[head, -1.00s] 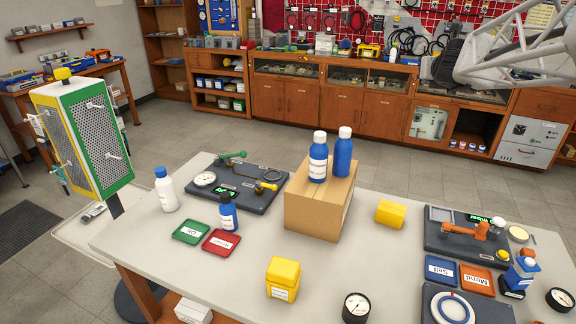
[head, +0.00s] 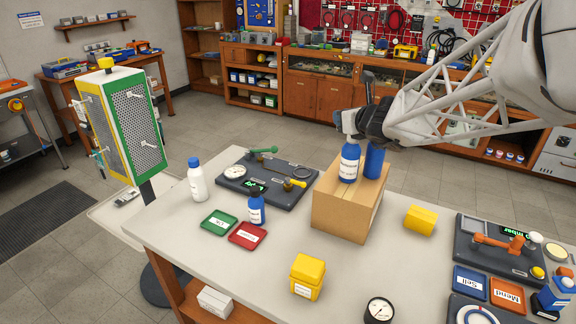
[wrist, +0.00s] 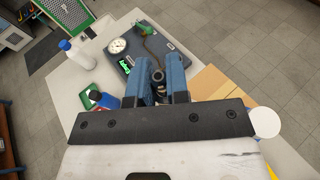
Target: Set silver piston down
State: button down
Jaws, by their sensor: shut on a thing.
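My gripper (head: 366,118) is above the cardboard box (head: 340,212) at the level of the bottle caps, its dark end partly screening the bottles there. In the wrist view its two blue fingers (wrist: 160,82) are shut on a small dark, round-ended part, the piston (wrist: 158,76), seen nearly end-on. Its silver colour does not show clearly, and most of its length is hidden. In the head view I cannot make the piston out. The box also shows in the wrist view (wrist: 215,85), below and right of the fingers.
Two blue bottles stand on the box, a labelled one (head: 349,163) and a plainer one (head: 374,161). A dark gauge board (head: 268,180), white bottle (head: 197,180), green tray (head: 218,223) and red tray (head: 248,236) lie left.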

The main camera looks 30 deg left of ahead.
jog(key=s+a+f+n+g+y, duration=0.1)
jog(key=s+a+f+n+g, duration=0.1)
jog(key=s+a+f, duration=0.6)
jog(key=s+a+f+n+g, duration=0.3)
jog(key=s+a+f+g, duration=0.1)
jog(key=s+a+f, duration=0.5)
jog(key=s+a+f+n+g+y, duration=0.1)
jog(key=s+a+f+n+g, duration=0.1)
jog(key=s+a+f, duration=0.6)
jog(key=shift+s+a+f+g+y, duration=0.15)
jog(key=shift+s+a, duration=0.55)
jog(key=shift+s, duration=0.5)
jog(key=shift+s+a+r+g+y, duration=0.1)
jog(key=shift+s+a+g, duration=0.1)
jog(key=shift+s+a, duration=0.75)
jog(key=shift+s+a+f+g+y, duration=0.15)
jog(key=shift+s+a, duration=0.3)
jog(key=shift+s, duration=0.95)
send_over(181, 215)
jog(key=shift+a+f, duration=0.2)
jog(key=shift+f, duration=0.5)
jog(key=shift+f, duration=1.75)
jog(key=shift+f, duration=0.1)
